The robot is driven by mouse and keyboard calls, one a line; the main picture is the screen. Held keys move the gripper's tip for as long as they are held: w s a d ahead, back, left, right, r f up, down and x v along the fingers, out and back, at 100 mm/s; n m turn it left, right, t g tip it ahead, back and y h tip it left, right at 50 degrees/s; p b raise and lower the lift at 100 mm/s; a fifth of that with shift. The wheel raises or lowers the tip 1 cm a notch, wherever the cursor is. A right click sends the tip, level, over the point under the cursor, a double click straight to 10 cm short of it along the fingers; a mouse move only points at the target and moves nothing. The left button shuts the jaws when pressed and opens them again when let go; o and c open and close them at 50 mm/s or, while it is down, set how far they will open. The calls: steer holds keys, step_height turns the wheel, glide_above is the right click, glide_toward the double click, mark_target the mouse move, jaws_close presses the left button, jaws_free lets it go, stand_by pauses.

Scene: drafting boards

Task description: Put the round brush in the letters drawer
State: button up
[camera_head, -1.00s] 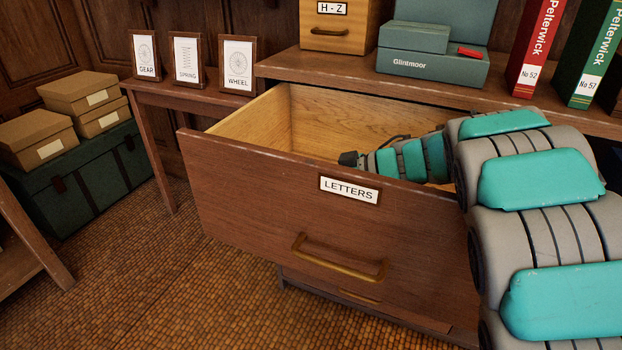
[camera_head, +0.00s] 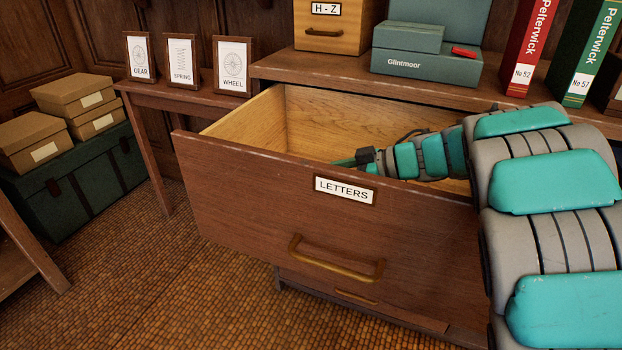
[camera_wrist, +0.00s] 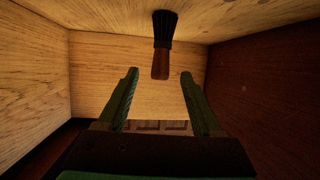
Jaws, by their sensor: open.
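The letters drawer (camera_head: 250,190) is pulled open, with a LETTERS label and a brass handle on its front. My gripper (camera_head: 342,162) reaches into it from the right, low behind the front panel. In the wrist view my gripper (camera_wrist: 159,74) is open, its two green fingers apart with nothing between them. The round brush (camera_wrist: 162,45), with dark bristles and a brown handle, is inside the drawer just beyond the fingertips, its handle end towards them. I cannot tell whether it rests on the drawer bottom. The head view does not show the brush.
Above the drawer, the desk top (camera_head: 350,80) holds an H-Z box (camera_head: 335,32), a teal Glintmoor box (camera_head: 425,68) and upright binders (camera_head: 530,45). Framed pictures (camera_head: 182,60) stand on a side table at left. Cardboard boxes (camera_head: 75,95) sit on a green trunk (camera_head: 80,185).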

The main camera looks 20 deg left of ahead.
steer(key=v, duration=0.3)
steer(key=shift+c, duration=0.4)
stand_by(1.0)
